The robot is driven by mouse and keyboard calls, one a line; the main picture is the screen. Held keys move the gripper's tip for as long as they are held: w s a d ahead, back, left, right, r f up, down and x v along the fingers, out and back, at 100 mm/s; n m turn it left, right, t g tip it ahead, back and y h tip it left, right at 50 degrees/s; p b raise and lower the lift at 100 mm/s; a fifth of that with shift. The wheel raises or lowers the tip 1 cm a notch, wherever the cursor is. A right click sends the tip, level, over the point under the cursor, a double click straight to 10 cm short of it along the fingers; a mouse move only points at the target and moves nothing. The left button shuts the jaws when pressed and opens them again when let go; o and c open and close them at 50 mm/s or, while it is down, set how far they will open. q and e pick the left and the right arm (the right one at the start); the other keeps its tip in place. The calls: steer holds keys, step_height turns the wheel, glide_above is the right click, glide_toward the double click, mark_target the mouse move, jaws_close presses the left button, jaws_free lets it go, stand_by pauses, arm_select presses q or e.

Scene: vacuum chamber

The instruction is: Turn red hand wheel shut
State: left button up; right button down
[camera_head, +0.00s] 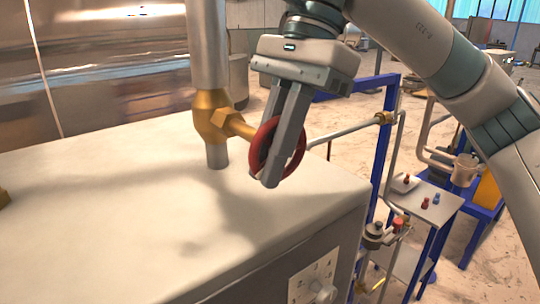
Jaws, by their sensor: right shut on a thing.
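The red hand wheel (256,150) sits at the end of a brass valve stem, which comes out to the right of a brass valve body (209,115) on a vertical grey pipe. My right gripper (272,182) comes down from above and is shut on the wheel's rim. Its fingers hide part of the wheel. How far the wheel is turned cannot be told. My left gripper does not show.
A pale flat-topped cabinet (110,215) lies below the valve, with a knob panel (315,280) on its front. A blue frame (381,150) with pipes stands to the right. A small side table (425,207) holds small red and blue parts.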

steer(key=shift+f+g+y+b, duration=0.1)
steer(key=shift+g+y+b, duration=0.4)
steer(key=shift+b, duration=0.7)
steer(key=g+y+b, duration=0.1)
steer(key=b, duration=0.2)
steer(key=g+y+b, duration=0.1)
steer(key=y+b, duration=0.1)
steer(key=b, duration=0.1)
steer(key=shift+r+y, duration=0.2)
steer(key=shift+y, duration=0.1)
steer(key=shift+r+g+y+b, duration=0.2)
steer(key=shift+g+y+b, duration=0.2)
steer(key=shift+y+b, duration=0.15)
steer(key=shift+r+b, duration=0.25)
steer(key=shift+b, duration=0.05)
steer(key=c, duration=1.8)
jaws_free()
